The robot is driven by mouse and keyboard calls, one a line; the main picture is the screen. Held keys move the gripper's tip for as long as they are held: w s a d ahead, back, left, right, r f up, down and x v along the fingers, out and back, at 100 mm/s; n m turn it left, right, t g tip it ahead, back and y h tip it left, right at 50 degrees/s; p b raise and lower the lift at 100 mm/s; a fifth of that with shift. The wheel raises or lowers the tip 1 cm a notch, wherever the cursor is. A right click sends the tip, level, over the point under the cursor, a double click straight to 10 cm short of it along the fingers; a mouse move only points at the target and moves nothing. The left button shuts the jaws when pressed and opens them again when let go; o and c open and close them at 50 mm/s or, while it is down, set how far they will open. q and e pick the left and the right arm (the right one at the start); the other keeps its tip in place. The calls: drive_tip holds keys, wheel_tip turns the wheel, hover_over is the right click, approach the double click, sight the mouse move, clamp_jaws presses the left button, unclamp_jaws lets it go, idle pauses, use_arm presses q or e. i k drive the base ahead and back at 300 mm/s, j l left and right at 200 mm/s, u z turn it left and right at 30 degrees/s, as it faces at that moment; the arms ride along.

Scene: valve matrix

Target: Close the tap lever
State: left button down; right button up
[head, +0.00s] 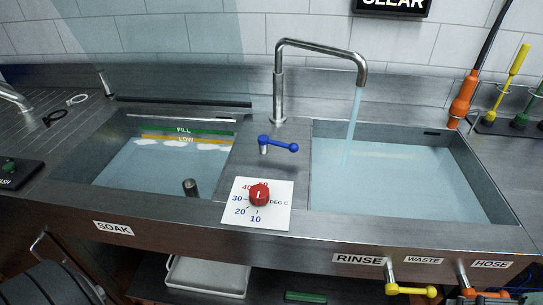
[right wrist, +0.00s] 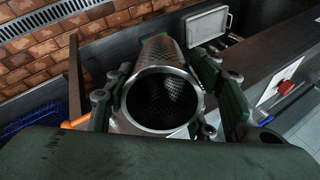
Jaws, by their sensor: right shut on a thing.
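The blue tap lever (head: 279,144) sits on the steel deck between the two basins, its arm pointing right. The tall bent tap (head: 279,85) stands behind it, and a stream of water (head: 353,115) runs from its spout into the right basin. My left gripper is out of view.
A red knob (head: 259,195) on a white temperature plate sits in front of the lever. The left basin (head: 165,165) and right basin (head: 400,180) hold water. Yellow (head: 410,290) and orange (head: 480,294) valve handles are below the front edge. An orange hose nozzle (head: 462,98) stands at right.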

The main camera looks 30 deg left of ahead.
sight(262, 140)
drive_tip(key=k+j, duration=0.1)
drive_tip(key=j, duration=0.3)
drive_tip(key=k+j+u, duration=0.1)
drive_tip(key=j, duration=0.7)
drive_tip(key=k+u, duration=0.05)
